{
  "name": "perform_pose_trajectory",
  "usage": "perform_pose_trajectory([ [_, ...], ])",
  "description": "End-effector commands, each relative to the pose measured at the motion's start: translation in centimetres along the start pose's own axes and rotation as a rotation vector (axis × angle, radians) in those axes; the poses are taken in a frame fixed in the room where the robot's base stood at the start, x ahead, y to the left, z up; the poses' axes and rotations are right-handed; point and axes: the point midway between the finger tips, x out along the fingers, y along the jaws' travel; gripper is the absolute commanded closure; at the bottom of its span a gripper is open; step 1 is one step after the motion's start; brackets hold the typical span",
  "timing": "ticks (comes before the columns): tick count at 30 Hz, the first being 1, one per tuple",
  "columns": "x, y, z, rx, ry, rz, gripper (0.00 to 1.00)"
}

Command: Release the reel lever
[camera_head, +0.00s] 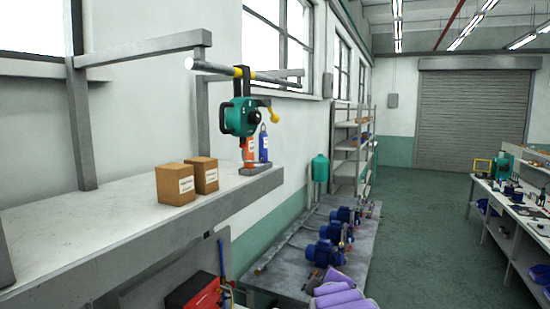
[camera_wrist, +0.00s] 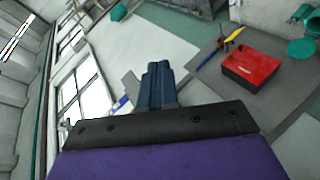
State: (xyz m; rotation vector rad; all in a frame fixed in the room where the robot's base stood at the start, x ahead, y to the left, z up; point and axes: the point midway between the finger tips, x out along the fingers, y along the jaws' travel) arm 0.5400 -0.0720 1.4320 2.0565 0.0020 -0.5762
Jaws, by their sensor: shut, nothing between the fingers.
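The teal reel (camera_head: 240,117) hangs by a black strap from a grey rail with a yellow section, above the wall bench. A dark lever arm with a yellow end (camera_head: 272,115) sticks out on its right side. I cannot tell the lever's exact setting. My gripper (camera_wrist: 158,68) shows in the wrist view with its two dark blue fingers together, holding nothing. It is apart from the reel. In the head view only my purple arm parts show at the bottom; the fingers cannot be made out there. The reel cannot be made out for certain in the wrist view.
Two cardboard boxes (camera_head: 175,184) stand on the bench (camera_head: 100,226), left of the reel. Red and blue bottles (camera_head: 264,144) stand behind and below it. A red case (camera_wrist: 250,68) lies low down. Several blue pumps (camera_head: 323,253) line the floor plinth. The floor aisle (camera_head: 425,230) is clear.

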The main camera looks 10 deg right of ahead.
Motion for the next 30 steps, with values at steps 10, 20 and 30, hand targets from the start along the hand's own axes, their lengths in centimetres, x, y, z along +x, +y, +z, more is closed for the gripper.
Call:
perform_pose_trajectory([
  [10,-0.5,15.5,-13.2,-0.52,0.28,0.579,1.0],
  [20,-3.7,20.0,-19.7,-0.766,0.371,0.918,1.0],
  [30,-2.4,21.8,-21.6,-0.773,0.374,0.935,1.0],
])
